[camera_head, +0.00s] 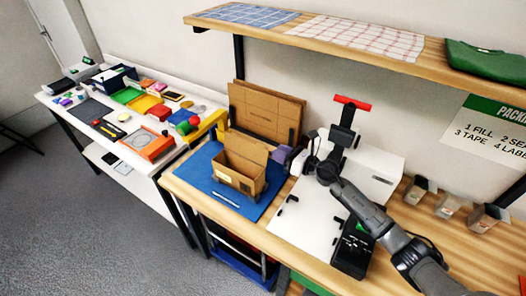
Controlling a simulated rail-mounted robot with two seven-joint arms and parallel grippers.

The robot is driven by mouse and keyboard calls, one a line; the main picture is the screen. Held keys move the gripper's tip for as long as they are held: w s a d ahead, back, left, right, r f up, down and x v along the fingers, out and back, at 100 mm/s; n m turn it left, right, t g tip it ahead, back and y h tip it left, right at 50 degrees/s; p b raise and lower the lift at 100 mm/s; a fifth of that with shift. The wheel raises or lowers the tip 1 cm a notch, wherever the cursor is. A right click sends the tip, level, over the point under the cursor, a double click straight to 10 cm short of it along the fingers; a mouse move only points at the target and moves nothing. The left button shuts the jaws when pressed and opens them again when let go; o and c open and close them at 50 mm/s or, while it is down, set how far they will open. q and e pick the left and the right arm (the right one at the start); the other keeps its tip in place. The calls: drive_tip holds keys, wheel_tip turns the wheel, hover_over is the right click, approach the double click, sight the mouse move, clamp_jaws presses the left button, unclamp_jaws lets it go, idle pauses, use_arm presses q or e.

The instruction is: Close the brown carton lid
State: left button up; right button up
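The brown carton (236,180) stands on a blue mat (206,184) on the wooden bench. Its lid (247,148) is up at the back, so the carton is open. My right arm comes in from the lower right, and my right gripper (300,160) is to the right of the carton, apart from it as far as I can tell. Its fingers are small and dark here, and I cannot tell whether they are open. My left gripper is not in view.
Flat cardboard sheets (265,112) stand behind the carton. A white board (300,222) and a black device with a red top (352,103) are to the right. A white table (95,148) full of items is at left. A shelf (400,58) hangs above.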

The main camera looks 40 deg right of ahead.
sight(262, 144)
drive_tip(key=shift+x, duration=3.65)
drive_tip(key=shift+c, duration=0.2)
clamp_jaws()
